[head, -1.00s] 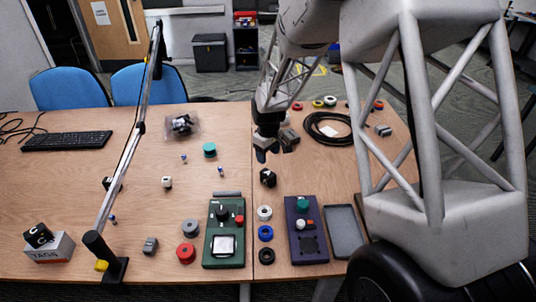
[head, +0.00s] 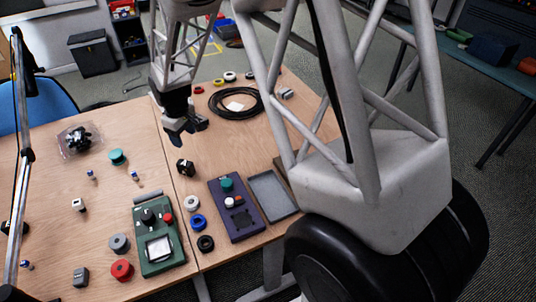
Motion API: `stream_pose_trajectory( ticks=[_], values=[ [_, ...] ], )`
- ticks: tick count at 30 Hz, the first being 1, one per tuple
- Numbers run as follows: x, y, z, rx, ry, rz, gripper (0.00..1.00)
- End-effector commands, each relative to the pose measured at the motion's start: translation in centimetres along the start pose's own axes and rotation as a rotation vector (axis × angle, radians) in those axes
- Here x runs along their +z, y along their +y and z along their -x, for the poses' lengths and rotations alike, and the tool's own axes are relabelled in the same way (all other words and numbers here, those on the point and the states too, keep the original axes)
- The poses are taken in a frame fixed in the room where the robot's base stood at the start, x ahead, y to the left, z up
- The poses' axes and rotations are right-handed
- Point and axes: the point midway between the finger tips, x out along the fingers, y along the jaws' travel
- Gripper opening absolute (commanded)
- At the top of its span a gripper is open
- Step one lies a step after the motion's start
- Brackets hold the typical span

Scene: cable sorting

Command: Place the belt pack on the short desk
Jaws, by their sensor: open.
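No thing is plainly marked as the belt pack, and I cannot tell which one it is. A green control box (head: 170,263) with a knob, a red button and a pale panel lies by the front edge. A purple box (head: 245,227) with a teal knob lies right of it. I cannot tell which desk is the short desk; the right one (head: 221,158) is partly covered by my arm.
A black cable coil (head: 213,106) lies behind my gripper. A grey tray (head: 272,195) is beside the purple box. Coloured rings and small connectors dot the desks. A lamp arm (head: 22,150) stands at left. A teal table (head: 455,52) with boxes is at the back right.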

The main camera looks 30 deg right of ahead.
Motion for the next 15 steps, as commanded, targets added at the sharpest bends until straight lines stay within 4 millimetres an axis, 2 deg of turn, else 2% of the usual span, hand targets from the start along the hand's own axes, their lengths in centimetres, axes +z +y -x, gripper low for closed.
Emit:
stream_pose_trajectory(
  ticks=[1,3,15],
  values=[
    [0.9,-0.1,1.4,0.006,0.009,-0.018,0.61],
    [2.3,-0.3,3.1,0.010,0.016,-0.048,0.61],
    [10.7,-2.4,11.2,0.035,0.061,-0.213,0.61]
  ],
)
